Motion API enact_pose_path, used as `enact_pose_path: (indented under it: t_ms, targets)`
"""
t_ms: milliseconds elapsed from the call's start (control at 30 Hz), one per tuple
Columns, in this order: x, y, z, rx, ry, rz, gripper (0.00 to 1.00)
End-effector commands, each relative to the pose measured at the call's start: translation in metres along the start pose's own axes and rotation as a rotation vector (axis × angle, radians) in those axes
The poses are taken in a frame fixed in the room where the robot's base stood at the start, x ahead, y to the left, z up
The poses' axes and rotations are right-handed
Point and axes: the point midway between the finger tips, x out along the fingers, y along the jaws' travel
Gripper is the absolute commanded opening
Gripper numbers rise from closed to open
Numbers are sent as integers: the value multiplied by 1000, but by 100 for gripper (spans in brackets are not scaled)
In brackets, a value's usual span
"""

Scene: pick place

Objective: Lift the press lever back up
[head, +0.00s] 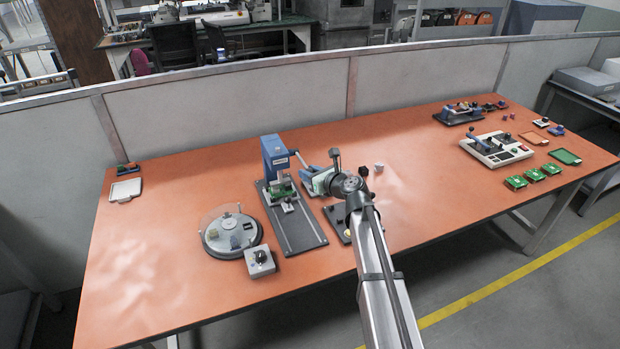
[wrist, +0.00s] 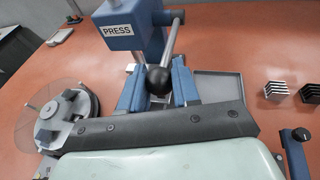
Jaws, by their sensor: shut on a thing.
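The blue press (head: 276,155) stands on a dark base plate (head: 304,231) left of my arm in the head view. In the wrist view its body (wrist: 122,14) carries a PRESS label. Its lever (head: 298,157) runs from the press down to the right, toward my gripper (head: 308,172). In the wrist view the lever's metal rod (wrist: 173,42) ends in a black ball knob (wrist: 158,80). The knob sits between the blue fingers of my gripper (wrist: 157,76), which is shut on it. A green board (head: 283,191) lies under the press head.
A round grey turntable (head: 213,243) with a clear cover and a grey control box (head: 260,263) stand left of the press. A dark tray (head: 335,217) lies partly behind my arm. Heat sinks (wrist: 275,89) lie to the right. The orange table beyond is mostly clear.

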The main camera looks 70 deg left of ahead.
Motion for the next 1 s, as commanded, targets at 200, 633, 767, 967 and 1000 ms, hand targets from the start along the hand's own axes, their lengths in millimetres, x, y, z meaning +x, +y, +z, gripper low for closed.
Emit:
enact_pose_path:
  t_ms: [200,633,767,967,1000]
  targets:
    - [-2,-1,18,28,111,8,0]
    - [-3,-4,52,63,226,15,0]
    - [0,-6,66,64,225,15,0]
    - [5,-8,84,63,223,15,0]
    - [6,-9,86,64,223,14,0]
